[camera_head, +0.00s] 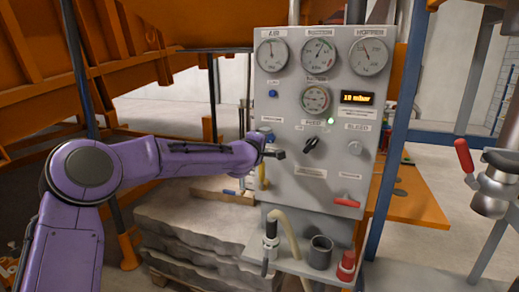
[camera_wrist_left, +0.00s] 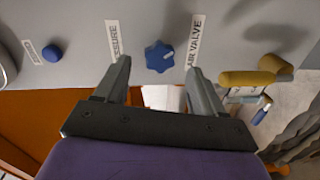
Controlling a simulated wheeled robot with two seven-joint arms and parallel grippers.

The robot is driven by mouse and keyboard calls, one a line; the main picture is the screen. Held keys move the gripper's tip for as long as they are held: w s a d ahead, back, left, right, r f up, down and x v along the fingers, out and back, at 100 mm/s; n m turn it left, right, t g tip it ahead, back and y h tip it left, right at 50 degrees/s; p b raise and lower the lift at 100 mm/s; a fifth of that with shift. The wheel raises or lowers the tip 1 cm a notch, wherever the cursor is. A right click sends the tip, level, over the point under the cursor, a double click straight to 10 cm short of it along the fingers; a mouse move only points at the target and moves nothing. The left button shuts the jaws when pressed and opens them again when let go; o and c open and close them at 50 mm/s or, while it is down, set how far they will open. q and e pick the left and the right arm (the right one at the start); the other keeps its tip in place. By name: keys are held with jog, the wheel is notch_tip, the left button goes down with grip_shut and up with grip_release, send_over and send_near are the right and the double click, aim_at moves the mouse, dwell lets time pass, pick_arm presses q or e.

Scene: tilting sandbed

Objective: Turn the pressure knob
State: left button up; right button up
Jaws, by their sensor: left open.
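The pressure knob is a blue star-shaped knob (camera_wrist_left: 160,57) on the grey panel, in the left wrist view. It sits between a label ending in "SSURE" (camera_wrist_left: 114,40) and an "AIR VALVE" label (camera_wrist_left: 194,42). My left gripper (camera_wrist_left: 158,72) is open, with its two fingertips on either side of the knob in that view. I cannot tell whether they touch it. In the head view my left gripper (camera_head: 277,153) is at the left side of the control panel (camera_head: 318,234), largely hiding the knob. My right gripper is not in view.
A small round blue button (camera_head: 273,94) is above, a black selector (camera_head: 311,144) to the right. Several gauges top the panel, with a display (camera_head: 357,98) reading about 18 mbar. A yellow valve handle (camera_wrist_left: 252,78) is close to the gripper's right finger. A red lever (camera_head: 346,202) sits lower right.

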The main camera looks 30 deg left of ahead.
pick_arm(q)
jog(key=b+v, duration=0.1)
jog(key=v, duration=0.6)
jog(key=shift+s+b, duration=0.25)
jog(key=shift+b, duration=0.15)
jog(key=s+d+f+m+g, duration=0.2)
jog(key=s+f, duration=0.3)
jog(key=f, duration=0.8)
jog(key=s+d+f+m+g+b, duration=0.1)
jog(key=s+d+f+m+g, duration=0.3)
jog(key=f, duration=0.8)
jog(key=s+d+f+m, duration=0.1)
jog(key=s+f, duration=0.5)
jog(key=f, duration=0.7)
jog(key=s+f+m+g, duration=0.1)
jog(key=s+f+g, duration=0.1)
jog(key=s+f, duration=0.4)
jog(key=s+d+f+m+g, duration=0.1)
jog(key=s+f, duration=0.5)
jog(key=s, duration=0.7)
jog(key=s+d+f+m+g+b, duration=0.1)
jog(key=s+f+g, duration=0.3)
jog(key=s, duration=0.6)
notch_tip(320, 180, down, 3)
jog(key=shift+s+r+m, duration=0.1)
jog(key=shift+s+m, duration=0.15)
jog(key=shift+m, duration=0.55)
